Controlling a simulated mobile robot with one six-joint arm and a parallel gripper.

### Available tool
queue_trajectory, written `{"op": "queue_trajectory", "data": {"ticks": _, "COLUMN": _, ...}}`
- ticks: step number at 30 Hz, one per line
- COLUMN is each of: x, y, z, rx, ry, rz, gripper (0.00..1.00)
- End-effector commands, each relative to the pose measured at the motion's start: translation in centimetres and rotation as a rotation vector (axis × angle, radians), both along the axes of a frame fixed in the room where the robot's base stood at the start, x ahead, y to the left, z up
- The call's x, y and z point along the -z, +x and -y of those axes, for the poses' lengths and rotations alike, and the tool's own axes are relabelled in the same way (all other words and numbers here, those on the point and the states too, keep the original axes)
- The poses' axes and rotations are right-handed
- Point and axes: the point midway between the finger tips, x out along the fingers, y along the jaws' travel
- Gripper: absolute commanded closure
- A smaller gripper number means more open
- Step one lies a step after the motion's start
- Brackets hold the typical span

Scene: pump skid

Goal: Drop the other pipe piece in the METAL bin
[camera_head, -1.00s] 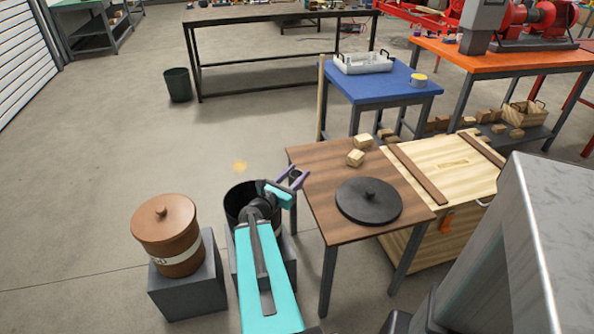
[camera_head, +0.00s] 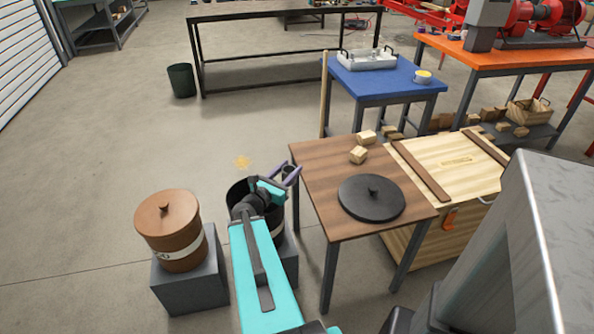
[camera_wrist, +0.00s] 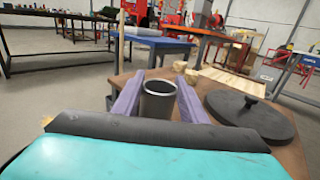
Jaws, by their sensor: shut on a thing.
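My gripper (camera_head: 288,172) has purple fingers and is above the dark open bin (camera_head: 240,192), toward its right rim, beside the brown table. It is shut on a short grey pipe piece (camera_wrist: 158,101), which stands between the fingers in the wrist view, its open end up. In the head view the pipe piece (camera_head: 288,171) is small and dark. The dark bin stands on a grey block with its top open; my arm covers much of it. Its label is mostly hidden. A black round lid (camera_head: 371,197) with a knob lies on the brown table (camera_head: 325,222).
A brown lidded bin (camera_head: 168,230) stands on a grey block (camera_head: 190,286) at left, its label only partly readable. Two wooden blocks (camera_head: 358,155) lie at the table's back edge. A wooden crate (camera_head: 455,170) adjoins the table. Open floor lies behind the bins.

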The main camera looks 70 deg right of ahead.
Motion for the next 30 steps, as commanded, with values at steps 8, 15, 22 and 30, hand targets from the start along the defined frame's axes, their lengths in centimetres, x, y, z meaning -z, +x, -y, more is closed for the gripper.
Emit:
{"op": "queue_trajectory", "data": {"ticks": 8, "x": -1.1, "y": 7.0, "z": -4.1, "rx": -0.088, "ry": -0.01, "rz": 0.001, "gripper": 0.87}}
{"op": "queue_trajectory", "data": {"ticks": 15, "x": -2.0, "y": 12.6, "z": -8.5, "rx": -0.165, "ry": -0.018, "rz": 0.001, "gripper": 0.87}}
{"op": "queue_trajectory", "data": {"ticks": 22, "x": -2.8, "y": 17.5, "z": -13.2, "rx": -0.238, "ry": -0.022, "rz": 0.004, "gripper": 0.87}}
{"op": "queue_trajectory", "data": {"ticks": 30, "x": -3.7, "y": 22.6, "z": -19.3, "rx": -0.324, "ry": -0.025, "rz": 0.006, "gripper": 0.87}}
